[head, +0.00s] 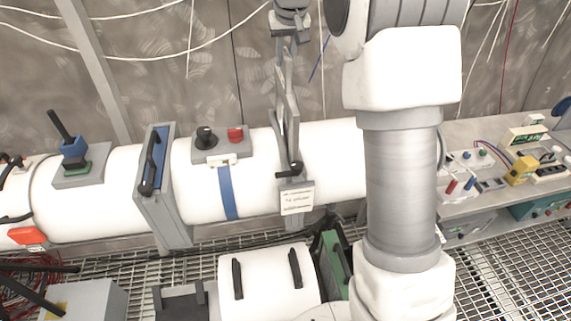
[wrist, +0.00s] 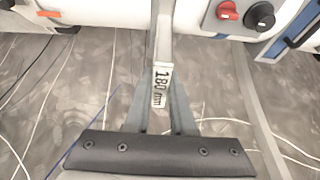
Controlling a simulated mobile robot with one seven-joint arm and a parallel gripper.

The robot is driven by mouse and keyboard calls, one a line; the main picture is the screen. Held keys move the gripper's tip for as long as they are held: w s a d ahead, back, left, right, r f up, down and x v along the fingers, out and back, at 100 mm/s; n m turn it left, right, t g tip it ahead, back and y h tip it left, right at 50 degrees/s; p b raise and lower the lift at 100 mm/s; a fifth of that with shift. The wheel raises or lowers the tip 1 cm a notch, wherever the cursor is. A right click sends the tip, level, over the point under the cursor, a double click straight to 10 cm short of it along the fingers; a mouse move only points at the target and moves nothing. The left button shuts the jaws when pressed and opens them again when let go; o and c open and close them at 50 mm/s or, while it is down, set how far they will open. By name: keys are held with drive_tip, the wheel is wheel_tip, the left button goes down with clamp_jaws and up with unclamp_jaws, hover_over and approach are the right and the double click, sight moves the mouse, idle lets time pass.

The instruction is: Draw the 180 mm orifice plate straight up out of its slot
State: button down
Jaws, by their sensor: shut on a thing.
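The 180 mm orifice plate shows in the wrist view as a narrow light handle strip (wrist: 165,40) with a "180 mm" tag (wrist: 160,87). My gripper (wrist: 162,108) is shut on this strip, its two blue-grey fingers on either side near the tag. In the head view my gripper (head: 285,32) is above the white pipe, at the top of an upright grey strip at the slot housing (head: 291,140). The round body of the plate is not visible, and I cannot tell how deep it sits.
A black lever (head: 290,171) and a paper label (head: 297,199) are on the front of the slot housing. A control box (head: 219,143) with a black knob and red button sits left on the pipe. A blue-edged flange (head: 159,185) stands farther left. An instrument bench (head: 480,191) is at right.

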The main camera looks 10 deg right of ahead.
drive_tip(key=shift+r, duration=1.85)
drive_tip(key=shift+r, duration=3.45)
